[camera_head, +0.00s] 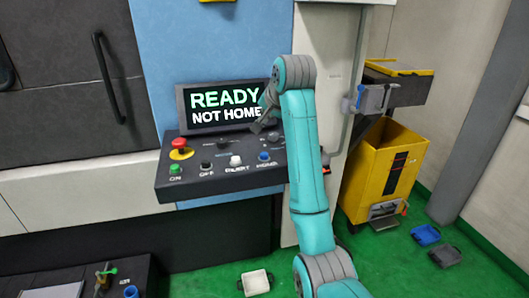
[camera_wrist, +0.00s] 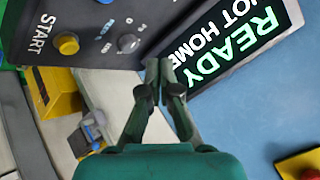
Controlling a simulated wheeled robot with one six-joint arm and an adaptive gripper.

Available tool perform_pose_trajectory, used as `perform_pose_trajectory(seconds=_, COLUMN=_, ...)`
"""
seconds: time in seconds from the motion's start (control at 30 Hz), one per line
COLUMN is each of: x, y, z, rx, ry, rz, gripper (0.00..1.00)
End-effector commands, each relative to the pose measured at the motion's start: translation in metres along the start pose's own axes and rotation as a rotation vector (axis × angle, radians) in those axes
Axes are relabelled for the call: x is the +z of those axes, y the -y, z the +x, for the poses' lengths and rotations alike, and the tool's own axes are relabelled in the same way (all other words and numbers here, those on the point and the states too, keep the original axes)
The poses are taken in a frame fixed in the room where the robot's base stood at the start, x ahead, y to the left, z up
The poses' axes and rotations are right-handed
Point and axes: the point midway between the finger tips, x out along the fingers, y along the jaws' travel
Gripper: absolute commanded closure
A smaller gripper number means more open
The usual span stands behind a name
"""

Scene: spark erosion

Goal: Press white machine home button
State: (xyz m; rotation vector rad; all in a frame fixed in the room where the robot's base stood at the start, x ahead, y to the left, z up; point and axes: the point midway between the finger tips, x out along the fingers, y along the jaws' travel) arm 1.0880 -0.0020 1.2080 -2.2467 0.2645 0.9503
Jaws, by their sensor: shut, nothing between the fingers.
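The dark control panel (camera_head: 220,180) holds a row of buttons below a screen (camera_head: 225,106) reading "READY NOT HOME". The blue button (camera_head: 264,156) stands above a label that appears to read HOME. The white button (camera_head: 236,160) is left of it, with a label too blurred to read surely. My gripper (camera_head: 260,122) is above the panel, in front of the screen's lower right part. In the wrist view my gripper (camera_wrist: 162,75) is shut and empty, its tips near the panel's screen-side edge. The blue and white buttons are not in the wrist view.
A green button (camera_head: 175,169), black button (camera_head: 206,165) and red emergency stop (camera_head: 180,147) are further left. A yellow START button (camera_wrist: 67,43) and grey knob (camera_wrist: 128,43) show in the wrist view. A yellow bin (camera_head: 378,170) stands right of my arm.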

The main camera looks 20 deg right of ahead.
Motion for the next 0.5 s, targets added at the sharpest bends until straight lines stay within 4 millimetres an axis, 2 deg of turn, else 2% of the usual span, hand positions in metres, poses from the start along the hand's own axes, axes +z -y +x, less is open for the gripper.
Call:
perform_pose_trajectory(seconds=0.27, x=0.003, y=-0.003, z=0.004, rx=0.001, ry=0.001, rz=0.000, gripper=1.00)
perform_pose_trajectory(seconds=0.5, x=0.016, y=-0.016, z=0.022, rx=0.002, ry=0.002, rz=0.000, gripper=1.00)
